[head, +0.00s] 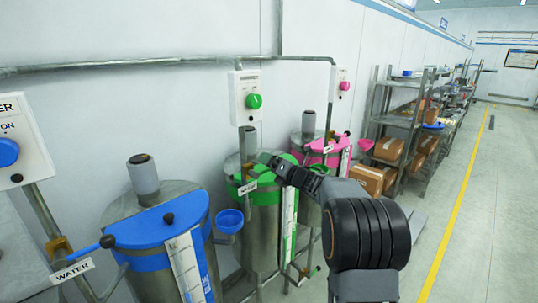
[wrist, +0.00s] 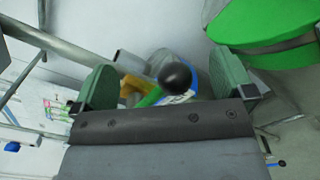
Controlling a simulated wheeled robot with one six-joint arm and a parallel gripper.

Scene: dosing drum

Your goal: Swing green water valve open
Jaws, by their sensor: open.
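The green water valve shows in the wrist view as a green lever (wrist: 151,97) with a black ball knob (wrist: 174,77) and a brass body (wrist: 132,84). In the head view the brass body (head: 249,171) sits on the pipe above a WATER label (head: 247,188), by the green-lidded drum (head: 265,215); my gripper mostly hides the lever there. My gripper (head: 268,161) is open at the valve. In the wrist view its two fingers (wrist: 168,82) stand apart, one each side of the knob and lever; I cannot tell whether they touch.
A blue-lidded drum (head: 160,232) with its own blue water lever (head: 88,248) stands at left, a pink-lidded drum (head: 327,147) behind. A green button box (head: 247,98) hangs on the wall above. Shelves (head: 400,125) stand at right; the floor (head: 490,220) there is clear.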

